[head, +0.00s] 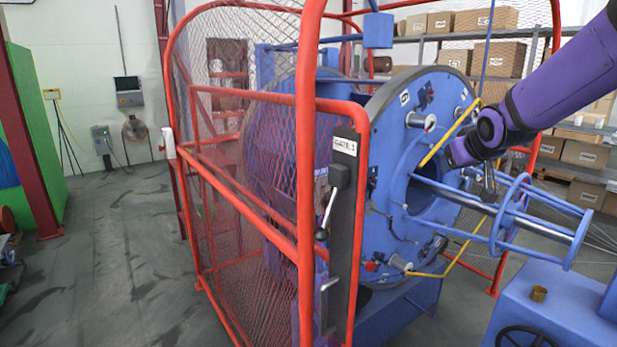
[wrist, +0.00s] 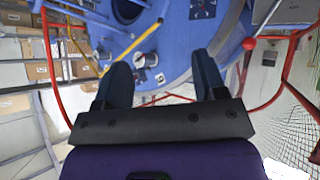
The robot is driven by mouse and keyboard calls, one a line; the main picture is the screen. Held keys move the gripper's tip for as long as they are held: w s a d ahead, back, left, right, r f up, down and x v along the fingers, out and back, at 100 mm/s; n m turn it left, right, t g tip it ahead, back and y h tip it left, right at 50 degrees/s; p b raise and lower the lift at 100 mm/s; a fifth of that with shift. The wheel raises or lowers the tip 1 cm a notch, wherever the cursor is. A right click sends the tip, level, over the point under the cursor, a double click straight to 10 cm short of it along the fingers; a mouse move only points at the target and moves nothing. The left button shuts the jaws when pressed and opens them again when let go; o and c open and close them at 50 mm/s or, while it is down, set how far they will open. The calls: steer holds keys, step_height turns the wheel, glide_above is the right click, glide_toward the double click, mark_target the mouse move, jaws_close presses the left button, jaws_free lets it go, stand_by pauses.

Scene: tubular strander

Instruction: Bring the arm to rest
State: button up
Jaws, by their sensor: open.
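My purple arm (head: 565,75) reaches in from the upper right of the head view. My gripper (wrist: 162,70) is open in the wrist view, with its two dark fingers apart and nothing between them. In the head view the gripper is small and dark, in front of the blue strander disc (head: 395,150) and above the blue spindle frame (head: 510,215). I cannot tell the exact gap to the frame. The disc also shows beyond the fingers in the wrist view (wrist: 180,40).
A red mesh guard (head: 308,130) with a labelled gate post (head: 343,200) and lever stands left of the disc. Yellow strands (head: 455,135) run near my gripper. Shelves with cardboard boxes (head: 497,58) stand behind. A blue machine with a handwheel (head: 525,338) is at lower right. Left floor is mostly open.

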steer(key=s+a+m+g, duration=0.1)
steer(key=s+a+g, duration=0.1)
steer(key=s, duration=1.5)
steer(key=s+a+g+y, duration=0.1)
steer(key=s+a+g, duration=0.1)
steer(key=s, duration=1.6)
steer(key=shift+r+m+g, duration=0.4)
steer(key=shift+g, duration=0.3)
